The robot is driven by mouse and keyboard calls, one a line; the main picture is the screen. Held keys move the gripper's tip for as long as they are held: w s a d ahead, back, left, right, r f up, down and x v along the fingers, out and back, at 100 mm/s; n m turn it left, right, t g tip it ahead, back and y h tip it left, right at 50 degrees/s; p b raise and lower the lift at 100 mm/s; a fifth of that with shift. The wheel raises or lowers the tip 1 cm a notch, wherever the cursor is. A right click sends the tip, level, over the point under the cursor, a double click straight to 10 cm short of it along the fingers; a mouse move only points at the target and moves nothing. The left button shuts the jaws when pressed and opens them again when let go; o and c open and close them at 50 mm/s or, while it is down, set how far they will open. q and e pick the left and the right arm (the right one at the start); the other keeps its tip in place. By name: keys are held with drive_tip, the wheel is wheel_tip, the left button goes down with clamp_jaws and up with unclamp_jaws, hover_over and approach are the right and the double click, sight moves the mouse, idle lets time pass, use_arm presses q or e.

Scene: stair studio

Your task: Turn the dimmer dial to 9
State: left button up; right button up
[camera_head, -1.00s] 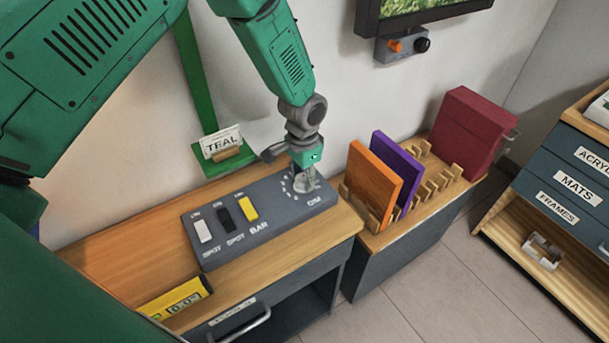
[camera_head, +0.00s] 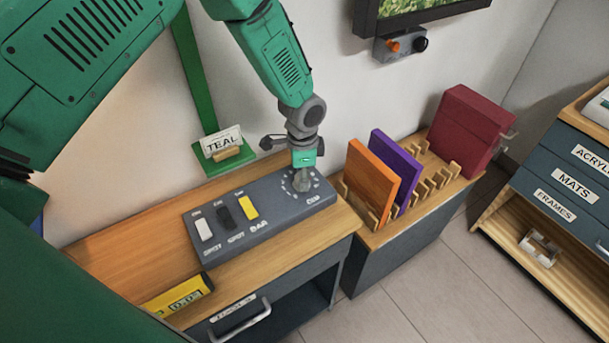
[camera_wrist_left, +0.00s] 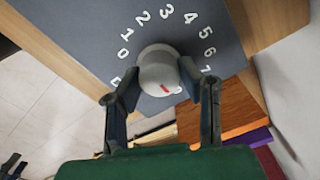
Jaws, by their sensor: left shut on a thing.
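The dimmer dial is a grey round knob (camera_wrist_left: 158,68) on the right end of the dark grey control panel (camera_head: 268,222). White numerals ring it in the left wrist view; 2 to 7 read clearly, and those lowest are partly hidden by the knob and fingers. A red mark on the knob's face points toward the bottom of that view, and the numeral at it cannot be read clearly. My left gripper (camera_head: 302,178) reaches down onto the dial from above. Its two fingers (camera_wrist_left: 160,85) are shut on the knob's sides.
White, black and yellow switches (camera_head: 249,208) sit on the panel left of the dial. A TEAL card holder (camera_head: 222,156) is on the wall behind. Orange and purple boards (camera_head: 370,180) stand in a rack to the right.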

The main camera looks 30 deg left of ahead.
use_arm(q)
drive_tip(key=shift+s+a+m, duration=0.2)
drive_tip(key=shift+m, duration=0.9)
drive_tip(key=shift+w+a+r+m, duration=0.1)
drive_tip(key=shift+w+m, duration=0.1)
drive_tip(key=shift+m, duration=0.3)
idle(0.6)
drive_tip(key=o, duration=1.1)
drive_tip(key=shift+c, duration=0.2)
drive_tip(key=shift+o, duration=0.3)
drive_tip(key=shift+a, duration=0.1)
wheel_tip(320, 180, up, 12)
drive_tip(key=shift+a, duration=0.1)
